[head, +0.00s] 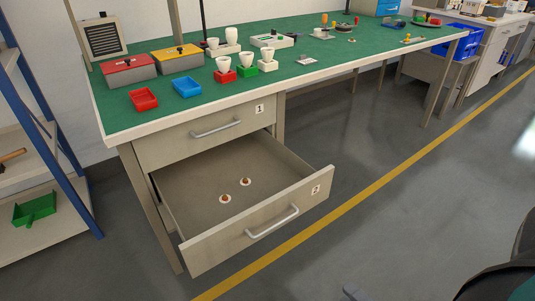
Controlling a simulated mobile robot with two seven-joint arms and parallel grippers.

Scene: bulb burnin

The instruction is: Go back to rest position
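No gripper shows clearly in the head view. A dark rounded part, likely of my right arm, cuts into the lower right corner. A small grey piece at the bottom edge may be a tip of my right gripper; its fingers cannot be made out. My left arm and gripper are out of the picture. The drawer marked 2 (283,222) stands pulled open under the workbench. Two small white discs with brown middles, the left one (225,198) and the right one (245,182), lie on its floor. The drawer marked 1 (205,134) is shut.
The green-topped workbench (120,115) carries a red tray (143,99), a blue tray (187,87), and several bulbs in holders. Grey floor (400,190) is clear around a yellow line (375,196).

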